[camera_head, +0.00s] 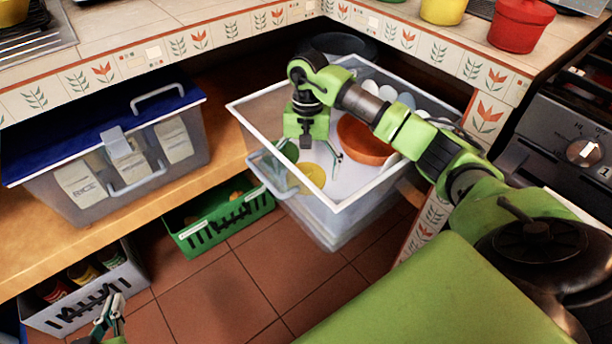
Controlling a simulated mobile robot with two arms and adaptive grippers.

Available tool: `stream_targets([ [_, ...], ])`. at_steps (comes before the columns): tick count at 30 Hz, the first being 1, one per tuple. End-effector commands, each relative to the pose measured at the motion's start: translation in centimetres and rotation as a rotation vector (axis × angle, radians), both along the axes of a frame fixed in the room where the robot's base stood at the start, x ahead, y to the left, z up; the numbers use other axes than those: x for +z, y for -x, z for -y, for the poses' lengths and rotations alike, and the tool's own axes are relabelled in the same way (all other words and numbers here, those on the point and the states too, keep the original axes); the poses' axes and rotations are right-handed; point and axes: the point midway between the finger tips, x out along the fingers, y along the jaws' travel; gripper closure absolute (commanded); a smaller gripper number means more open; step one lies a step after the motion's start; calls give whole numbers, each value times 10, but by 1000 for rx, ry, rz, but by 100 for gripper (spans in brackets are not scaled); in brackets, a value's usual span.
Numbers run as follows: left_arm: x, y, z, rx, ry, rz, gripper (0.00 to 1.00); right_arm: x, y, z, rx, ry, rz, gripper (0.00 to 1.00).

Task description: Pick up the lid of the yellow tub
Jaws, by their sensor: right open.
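A round yellow piece (312,177) lies inside the clear bin with a white rim (357,197). Whether it is the tub or its lid is hard to tell. My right gripper (311,164) points down into the bin, open, just above and around the yellow piece, with nothing seen between its fingers. I cannot tell whether it touches it. My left gripper (109,312) is low at the bottom left, away from the bin. Its fingers appear close together, but their opening is unclear.
The bin also holds an orange bowl (362,140) and several pale pieces. The counter edge (230,30) overhangs behind. A blue-lidded box (100,125) stands left, with a green crate (222,218) and a grey crate (58,312) below. Red (518,25) and yellow (443,10) pots stand on the counter.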

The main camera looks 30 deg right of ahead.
Motion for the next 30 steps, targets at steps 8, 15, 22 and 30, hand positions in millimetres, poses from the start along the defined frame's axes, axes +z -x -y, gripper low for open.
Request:
stream_targets([
  [8,0,0,0,0,0,-2,100,0,0,0,0,0,0,44],
  [15,-1,0,0,0,-1,-3,100,0,0,0,0,0,0,44],
  [22,-14,12,-6,8,-21,-87,100,19,-1,0,1,-1,4,44],
  [30,-53,58,-23,26,-77,-341,100,67,-1,0,0,0,3,44],
])
